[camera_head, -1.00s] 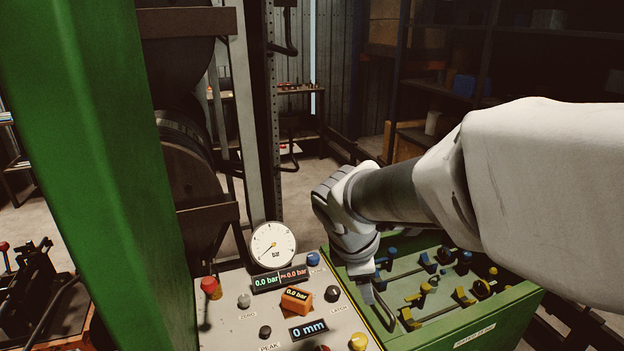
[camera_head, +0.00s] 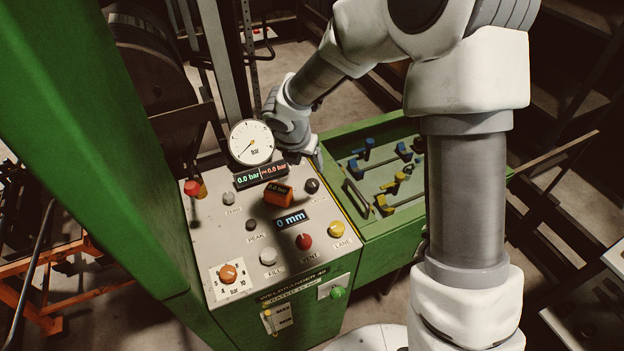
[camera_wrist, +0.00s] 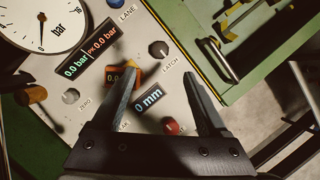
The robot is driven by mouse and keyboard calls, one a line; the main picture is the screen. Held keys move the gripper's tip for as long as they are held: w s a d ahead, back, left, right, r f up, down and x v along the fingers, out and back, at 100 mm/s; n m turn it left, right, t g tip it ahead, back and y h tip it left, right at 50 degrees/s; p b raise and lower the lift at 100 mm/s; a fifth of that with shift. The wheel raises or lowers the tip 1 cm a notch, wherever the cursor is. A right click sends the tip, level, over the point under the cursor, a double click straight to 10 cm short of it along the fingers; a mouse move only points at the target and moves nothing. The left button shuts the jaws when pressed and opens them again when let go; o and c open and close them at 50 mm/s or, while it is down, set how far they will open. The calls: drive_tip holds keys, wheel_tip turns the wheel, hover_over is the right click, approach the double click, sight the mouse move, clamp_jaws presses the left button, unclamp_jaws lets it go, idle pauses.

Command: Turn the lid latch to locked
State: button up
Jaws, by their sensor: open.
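The LATCH knob (camera_wrist: 158,48) is a small round black knob on the grey control panel. In the head view the same dark knob (camera_head: 312,186) sits at the panel's right side, below my gripper. My gripper (camera_wrist: 160,64) is open and empty, its two dark fingers pointing at the panel. In the wrist view the knob appears between and just beyond the fingertips; I see no contact. In the head view my gripper (camera_head: 316,159) is small and partly hidden by the wrist. The knob's pointer direction is too small to read.
A pressure gauge (camera_head: 251,143) rises at the panel's back. Red (camera_head: 304,242) and yellow (camera_head: 336,229) buttons lie nearer. A green tray (camera_head: 352,222) with several clamps adjoins at right.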

sight(312, 182)
drive_tip(key=x, duration=1.3)
drive_tip(key=shift+b, duration=0.4)
drive_tip(key=shift+r, duration=0.1)
drive_tip(key=shift+c, duration=0.3)
clamp_jaws()
